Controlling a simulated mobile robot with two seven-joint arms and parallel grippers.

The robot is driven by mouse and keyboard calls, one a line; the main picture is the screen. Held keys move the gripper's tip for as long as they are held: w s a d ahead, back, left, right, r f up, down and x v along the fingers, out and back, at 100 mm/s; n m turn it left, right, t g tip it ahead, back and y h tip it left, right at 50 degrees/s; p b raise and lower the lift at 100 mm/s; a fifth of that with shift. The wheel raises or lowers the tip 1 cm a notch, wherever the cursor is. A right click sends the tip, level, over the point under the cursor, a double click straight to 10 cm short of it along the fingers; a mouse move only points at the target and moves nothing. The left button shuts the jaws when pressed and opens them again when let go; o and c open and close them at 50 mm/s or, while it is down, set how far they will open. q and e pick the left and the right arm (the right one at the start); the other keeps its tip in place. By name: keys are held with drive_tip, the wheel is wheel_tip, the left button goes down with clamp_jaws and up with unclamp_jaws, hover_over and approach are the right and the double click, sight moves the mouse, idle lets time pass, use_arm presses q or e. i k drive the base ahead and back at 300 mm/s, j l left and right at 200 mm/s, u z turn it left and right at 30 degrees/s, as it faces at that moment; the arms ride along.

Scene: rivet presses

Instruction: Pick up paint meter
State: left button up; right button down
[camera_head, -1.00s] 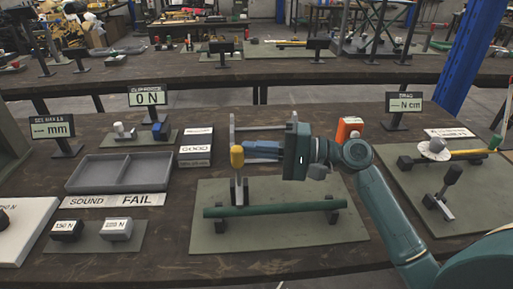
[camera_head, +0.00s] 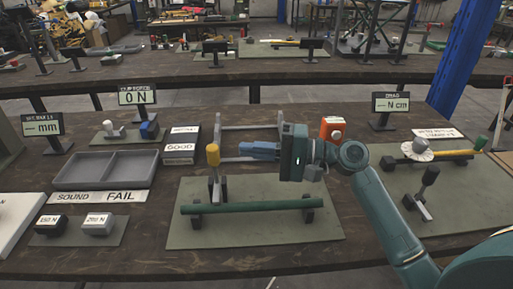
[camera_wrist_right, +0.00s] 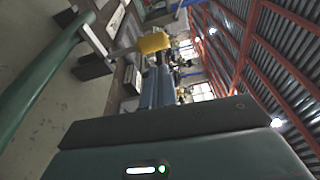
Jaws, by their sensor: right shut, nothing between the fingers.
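No part here is labelled as a paint meter, and I cannot tell for sure which thing it is. A tool with a yellow top (camera_head: 212,154) stands upright on a grey stem behind the green tube (camera_head: 250,205). The yellow top also shows in the right wrist view (camera_wrist_right: 154,42). My right gripper (camera_head: 243,149) has its blue fingers shut and empty, pointing left toward the yellow top with a small gap. An orange-red device with a white round part (camera_head: 333,129) stands behind my right wrist, partly hidden. My left gripper is not in view.
The green tube rests on dark supports on a grey-green mat (camera_head: 290,232). A grey divided tray (camera_head: 107,169) and a FAIL sign (camera_head: 95,195) lie to the left. A second mat (camera_head: 455,205) with tools lies right. The front table edge is clear.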

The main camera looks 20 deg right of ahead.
sight(329, 123)
drive_tip(key=k+l, duration=0.1)
drive_tip(key=l, duration=0.2)
drive_tip(key=k, duration=1)
